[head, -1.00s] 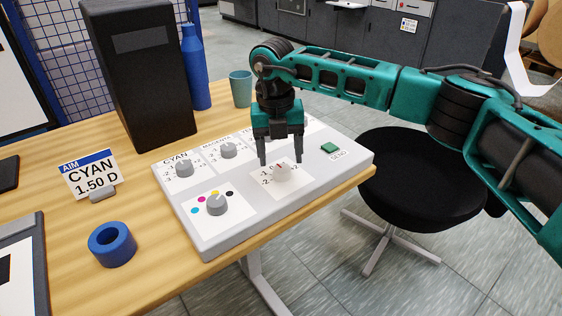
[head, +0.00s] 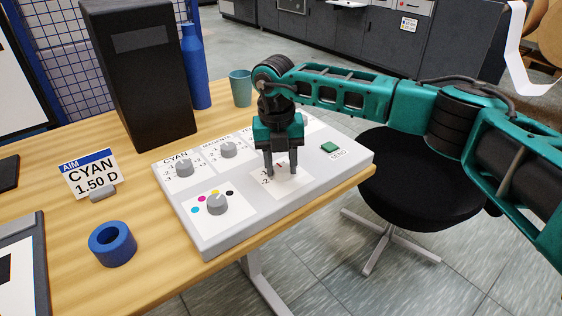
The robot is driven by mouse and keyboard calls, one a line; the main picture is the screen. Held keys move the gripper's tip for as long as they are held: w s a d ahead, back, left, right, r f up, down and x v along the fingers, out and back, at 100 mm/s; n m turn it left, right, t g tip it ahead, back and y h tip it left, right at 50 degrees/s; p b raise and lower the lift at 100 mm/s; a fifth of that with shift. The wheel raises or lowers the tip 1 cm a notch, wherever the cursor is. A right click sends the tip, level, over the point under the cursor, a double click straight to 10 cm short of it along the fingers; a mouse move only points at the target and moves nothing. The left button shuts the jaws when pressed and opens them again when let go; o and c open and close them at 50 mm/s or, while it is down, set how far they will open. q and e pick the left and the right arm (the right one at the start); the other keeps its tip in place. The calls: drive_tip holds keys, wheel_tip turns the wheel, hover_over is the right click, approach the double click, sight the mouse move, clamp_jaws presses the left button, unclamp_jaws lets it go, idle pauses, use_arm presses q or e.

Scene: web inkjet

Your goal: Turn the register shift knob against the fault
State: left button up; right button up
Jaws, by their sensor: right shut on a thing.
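The control console (head: 238,228) is a pale grey slanted box on the wooden desk. The register shift knob (head: 282,168) is light grey and sits on a white scale card at the console's front right. My right gripper (head: 282,172) points down over that card and is shut on this knob. Its two dark fingers stand on either side of the knob and hide most of it, so the direction it points cannot be told. My left gripper is not in view.
Other knobs are the cyan knob (head: 185,168), one behind it (head: 228,150), and the color selector knob (head: 217,204). A green SEND button (head: 329,147) is at right. A blue ring (head: 112,244), sign (head: 91,174), black box (head: 140,80) and cup (head: 240,88) stand on the desk.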

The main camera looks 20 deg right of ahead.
drive_tip(key=shift+c, duration=1.4)
drive_tip(key=shift+n, duration=0.3)
drive_tip(key=n+b, duration=0.1)
drive_tip(key=n, duration=0.2)
drive_tip(key=shift+n, duration=0.3)
drive_tip(key=n+b, duration=0.1)
drive_tip(key=n, duration=0.2)
drive_tip(key=shift+n+t, duration=0.3)
drive_tip(key=shift+n, duration=0.1)
drive_tip(key=n+b, duration=0.1)
drive_tip(key=n, duration=0.4)
drive_tip(key=shift+s+a+n, duration=0.1)
drive_tip(key=shift+n, duration=1.2)
drive_tip(key=shift+r+n+y+b, duration=0.1)
drive_tip(key=shift+n+y+b, duration=0.2)
